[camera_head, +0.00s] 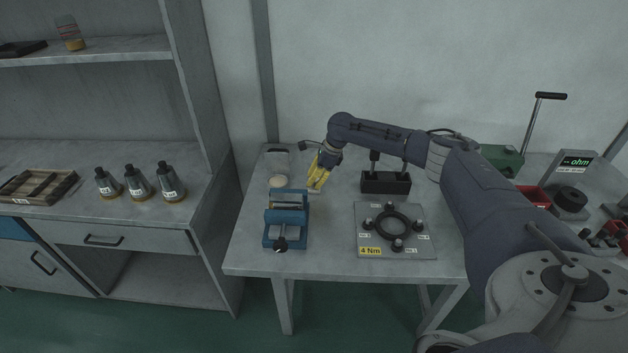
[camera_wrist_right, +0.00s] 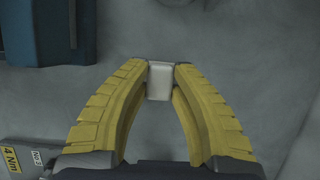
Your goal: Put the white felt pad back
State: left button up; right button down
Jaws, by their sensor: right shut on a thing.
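The white felt pad (camera_wrist_right: 160,80) is a small pale block between the yellow fingertips in the right wrist view. My right gripper (camera_wrist_right: 160,83) is shut on it, with one finger on each side. In the head view the right gripper (camera_head: 316,186) reaches down over the table's back left part, just right of and behind the blue vise (camera_head: 286,219). The pad cannot be made out there. The vise also shows at the top left of the right wrist view (camera_wrist_right: 78,30). My left gripper is not in view.
A pale round thing (camera_head: 278,182) and a clear container (camera_head: 279,158) stand behind the vise. A black holder (camera_head: 386,183) and a plate with a black ring (camera_head: 368,217) are to the right. Bare table (camera_head: 332,235) shows between vise and plate.

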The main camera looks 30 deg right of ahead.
jog(key=shift+f, duration=0.1)
jog(key=c, duration=1.2)
grip_release()
jog(key=shift+c, duration=0.2)
jog(key=v, duration=1.2)
jog(key=shift+a, duration=0.1)
